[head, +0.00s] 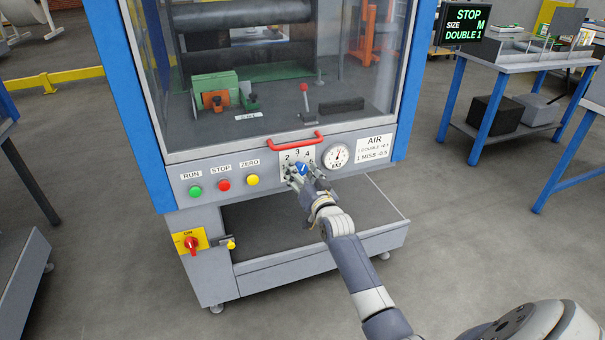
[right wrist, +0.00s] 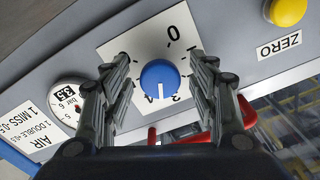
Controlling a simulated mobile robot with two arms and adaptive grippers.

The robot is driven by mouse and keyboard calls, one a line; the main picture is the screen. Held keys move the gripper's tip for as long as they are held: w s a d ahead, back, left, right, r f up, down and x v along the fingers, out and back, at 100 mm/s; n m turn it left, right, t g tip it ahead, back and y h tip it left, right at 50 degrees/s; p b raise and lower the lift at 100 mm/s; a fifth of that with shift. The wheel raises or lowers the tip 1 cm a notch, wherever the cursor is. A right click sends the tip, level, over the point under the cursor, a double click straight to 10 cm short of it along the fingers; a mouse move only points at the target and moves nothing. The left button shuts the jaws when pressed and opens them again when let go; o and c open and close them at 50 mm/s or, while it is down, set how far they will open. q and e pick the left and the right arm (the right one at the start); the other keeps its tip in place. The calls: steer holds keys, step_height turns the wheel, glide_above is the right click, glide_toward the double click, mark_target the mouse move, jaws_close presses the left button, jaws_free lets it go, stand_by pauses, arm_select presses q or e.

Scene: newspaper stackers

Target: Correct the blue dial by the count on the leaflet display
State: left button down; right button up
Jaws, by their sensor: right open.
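The leaflet display (head: 464,24) at top right reads STOP, SIZE M, DOUBLE 1. The blue dial (head: 301,169) is on the machine's front panel over a white number plate. My left gripper is not in view.
The AIR card (head: 375,148) lists 1 DOUBLE +0.5 and 1 MISS -0.5. A round gauge (head: 336,156) sits beside the dial. A red handle (head: 295,141) is just above. Green (head: 195,191), red (head: 224,184) and yellow (head: 253,180) buttons lie to the left.

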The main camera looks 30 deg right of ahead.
steer(key=v, duration=1.2)
stand_by(0.3)
